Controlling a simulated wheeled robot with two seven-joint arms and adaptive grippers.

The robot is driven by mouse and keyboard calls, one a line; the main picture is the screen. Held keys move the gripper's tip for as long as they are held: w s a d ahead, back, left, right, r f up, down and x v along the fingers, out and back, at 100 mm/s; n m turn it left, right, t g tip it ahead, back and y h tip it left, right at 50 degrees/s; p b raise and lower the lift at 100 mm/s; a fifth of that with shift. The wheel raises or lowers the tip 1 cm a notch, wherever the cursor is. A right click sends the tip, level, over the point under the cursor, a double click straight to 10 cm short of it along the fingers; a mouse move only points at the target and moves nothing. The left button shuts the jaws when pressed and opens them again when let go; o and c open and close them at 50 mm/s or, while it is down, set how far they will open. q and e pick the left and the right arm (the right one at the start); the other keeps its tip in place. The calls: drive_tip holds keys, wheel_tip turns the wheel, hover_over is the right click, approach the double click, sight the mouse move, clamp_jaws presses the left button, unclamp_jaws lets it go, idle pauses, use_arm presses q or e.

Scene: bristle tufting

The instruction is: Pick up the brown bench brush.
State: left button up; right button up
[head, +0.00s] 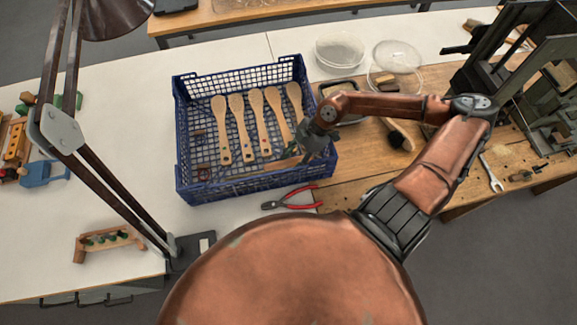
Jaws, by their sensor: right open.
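My right gripper (308,152) is open over the right front part of a blue mesh crate (185,185). Its fingers point down into the crate, and I cannot tell if they touch anything. A long brown wooden piece (277,165) lies along the crate's front side, just left of the fingers; its right end is hidden by the gripper, so I cannot tell if it is the brush. A brush with dark bristles and a wooden handle (399,131) lies on the wooden bench top, partly behind my right arm. My left gripper is out of view.
Several pale wooden paddle-shaped pieces (238,127) lie in the crate. Red-handled pliers (293,202) lie in front of it. Clear round tubs (340,48) stand behind right. A lamp (62,128) stands left, a dark machine (520,70) far right.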

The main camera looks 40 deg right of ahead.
sight(290, 163)
drive_tip(key=c, duration=1)
drive_tip(key=shift+r, duration=0.1)
clamp_jaws()
wheel_tip(290, 163, up, 18)
drive_tip(key=p, duration=0.5)
drive_tip(key=o, duration=0.7)
unclamp_jaws()
drive_tip(key=c, duration=0.5)
drive_tip(key=shift+o, duration=0.2)
drive_tip(key=shift+w+a, duration=0.1)
drive_tip(key=shift+a, duration=0.05)
